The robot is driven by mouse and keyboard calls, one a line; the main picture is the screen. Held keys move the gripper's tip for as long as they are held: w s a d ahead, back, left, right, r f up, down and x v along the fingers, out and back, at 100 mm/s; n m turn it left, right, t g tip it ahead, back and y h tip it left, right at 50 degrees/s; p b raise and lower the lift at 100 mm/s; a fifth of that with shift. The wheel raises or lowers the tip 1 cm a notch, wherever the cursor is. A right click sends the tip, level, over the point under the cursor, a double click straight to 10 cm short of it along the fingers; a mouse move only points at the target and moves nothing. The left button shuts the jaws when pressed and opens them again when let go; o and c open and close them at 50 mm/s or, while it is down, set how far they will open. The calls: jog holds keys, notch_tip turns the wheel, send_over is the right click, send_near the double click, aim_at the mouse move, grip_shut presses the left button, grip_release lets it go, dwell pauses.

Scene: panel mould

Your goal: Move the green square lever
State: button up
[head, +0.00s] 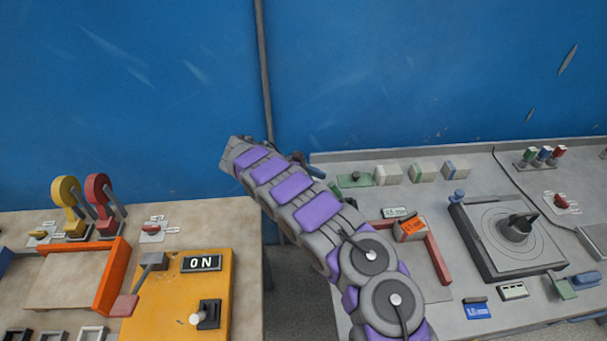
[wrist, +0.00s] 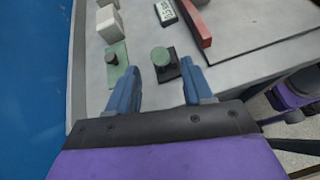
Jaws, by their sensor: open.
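A second short round green knob (wrist: 162,57) stands on a dark base, in line with the gap between my fingers. I cannot tell which of them is the green square lever. My gripper (wrist: 159,68) has its two blue fingers apart and nothing held; I cannot tell how far above the panel they are. In the head view, the green plate (head: 357,181) sits at the back left of the right-hand panel, and my arm hides part of that corner.
Several pale blocks (head: 388,174) stand right of the green plate. A red bracket (head: 437,255) and a black dial unit (head: 515,230) are on the same panel. A blue wall (head: 420,70) rises behind. The left table holds an orange ON box (head: 180,290).

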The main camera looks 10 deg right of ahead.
jog(key=shift+p+v, duration=0.65)
jog(key=shift+v, duration=2.2)
jog(key=s+d+r+m+g+y, duration=0.15)
jog(key=s+d+r+m, duration=0.3)
jog(key=d+r, duration=0.5)
jog(key=s+d+r+m+y, duration=0.35)
jog(key=s+r, duration=0.45)
jog(key=s, duration=0.4)
jog(key=s+a+f+m+y+b, duration=0.1)
jog(key=s+a+m+y, duration=0.1)
jog(key=s, duration=1.3)
jog(key=s+a+f+m+y, duration=0.1)
jog(key=s+a+m+y, duration=0.2)
jog(key=s, duration=1.3)
jog(key=shift+s+f+m+t+y+b, duration=0.3)
jog(key=shift+m+t+y+b, duration=0.15)
jog(key=shift+m+y, duration=0.65)
